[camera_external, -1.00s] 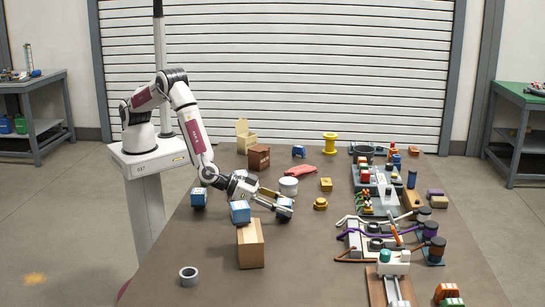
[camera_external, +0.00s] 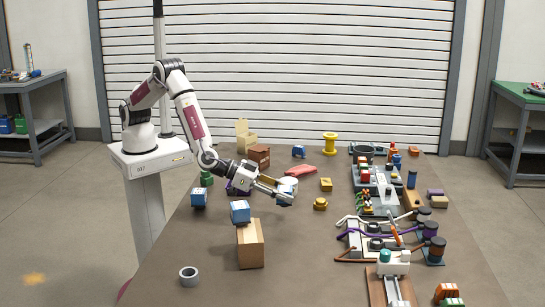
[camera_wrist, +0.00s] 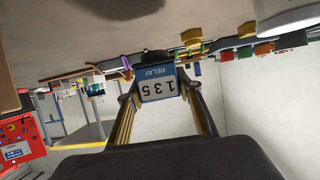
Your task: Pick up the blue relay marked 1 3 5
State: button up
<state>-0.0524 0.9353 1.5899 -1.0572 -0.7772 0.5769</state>
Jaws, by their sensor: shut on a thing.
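In the wrist view, a blue relay (camera_wrist: 158,86) with a white label reading RELAY 1 3 5, upside down in the picture, sits between the two fingers of my gripper (camera_wrist: 157,98). The gripper is shut on it. In the external view, my gripper (camera_external: 286,197) is above the table, in front of the white round container (camera_external: 288,185), which it partly covers. The held relay is too small and hidden to make out clearly there.
A grey ring (camera_external: 189,276) lies in front. Wired pump parts (camera_external: 378,236) crowd the right side. The front middle of the table is clear.

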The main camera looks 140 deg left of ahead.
aim_at(285, 188)
jog(key=shift+r, duration=2.6)
jog(key=shift+a, duration=0.1)
